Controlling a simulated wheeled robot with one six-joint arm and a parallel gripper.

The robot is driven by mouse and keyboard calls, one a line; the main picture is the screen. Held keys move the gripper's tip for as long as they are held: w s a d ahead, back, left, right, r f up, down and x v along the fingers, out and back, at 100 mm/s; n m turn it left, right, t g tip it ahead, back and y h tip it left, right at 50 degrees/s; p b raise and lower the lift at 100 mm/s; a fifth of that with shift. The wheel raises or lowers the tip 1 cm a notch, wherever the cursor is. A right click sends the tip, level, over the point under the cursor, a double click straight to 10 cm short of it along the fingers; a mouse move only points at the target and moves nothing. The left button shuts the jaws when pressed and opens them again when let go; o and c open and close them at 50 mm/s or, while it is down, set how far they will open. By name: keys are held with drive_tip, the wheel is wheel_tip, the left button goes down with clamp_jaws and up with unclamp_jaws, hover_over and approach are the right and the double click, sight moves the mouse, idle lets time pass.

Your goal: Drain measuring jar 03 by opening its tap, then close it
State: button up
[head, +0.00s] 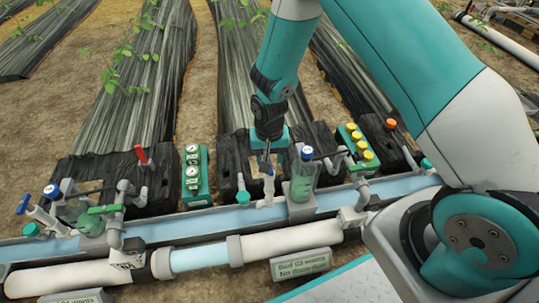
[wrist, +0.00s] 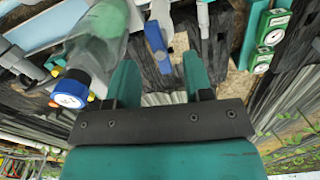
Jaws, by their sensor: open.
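The jar with a blue cap (head: 303,177) stands upright in the trough at the middle of the head view, with green in its lower part. Its cap (wrist: 70,90) and clear body (wrist: 95,40) show at the upper left of the wrist view; the cap number is too small to read. Beside it is a white tap (head: 267,192) with a blue lever (wrist: 158,45). My gripper (head: 268,152) points down just above the tap, left of the jar. In the wrist view my gripper (wrist: 159,68) is open, the lever lying ahead between its fingers, with no clear contact.
A second jar (head: 72,212) with blue and green handles stands at the left. A red lever (head: 142,156), a green gauge box (head: 195,175) and a yellow-button box (head: 358,145) stand behind the trough (head: 215,222). A sign (head: 301,264) in front mentions Bed 03.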

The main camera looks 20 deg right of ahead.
drive_tip(key=shift+n, duration=0.7)
drive_tip(key=shift+f, duration=0.1)
drive_tip(key=shift+f+b, duration=1.1)
drive_tip(key=shift+f, duration=1.1)
clamp_jaws()
